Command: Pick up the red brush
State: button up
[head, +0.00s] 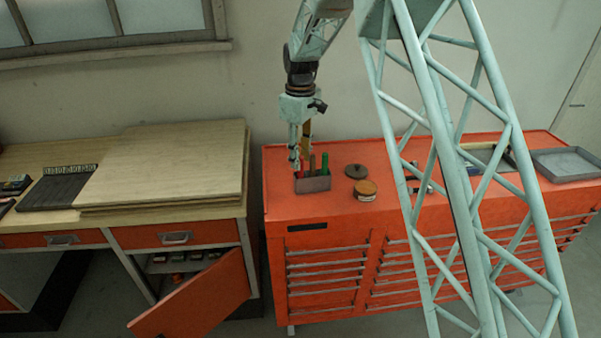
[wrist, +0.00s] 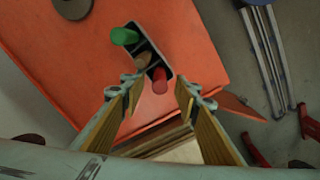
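A small dark holder (head: 313,184) stands on the orange cabinet top near its left end, with upright handles in it. In the wrist view the red brush (wrist: 160,80) is in the holder's near end; only its handle end shows. A brown handle (wrist: 143,60) and a green handle (wrist: 125,36) stand beside it in the same holder (wrist: 153,46). My gripper (wrist: 162,90) is open, pointing down, with one finger on each side of the red handle in the picture. In the head view my gripper (head: 298,158) is at the holder's left end. I cannot tell whether the fingers touch the brush.
The cabinet top (head: 400,205) also holds a dark round disc (head: 356,171) and a round orange-brown tin (head: 365,188) right of the holder. A grey tray (head: 565,162) lies at the far right. A workbench with stacked boards (head: 170,165) stands left across a gap.

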aim_at(300, 174)
jog(key=shift+f, duration=2)
jog(key=c, duration=0.9)
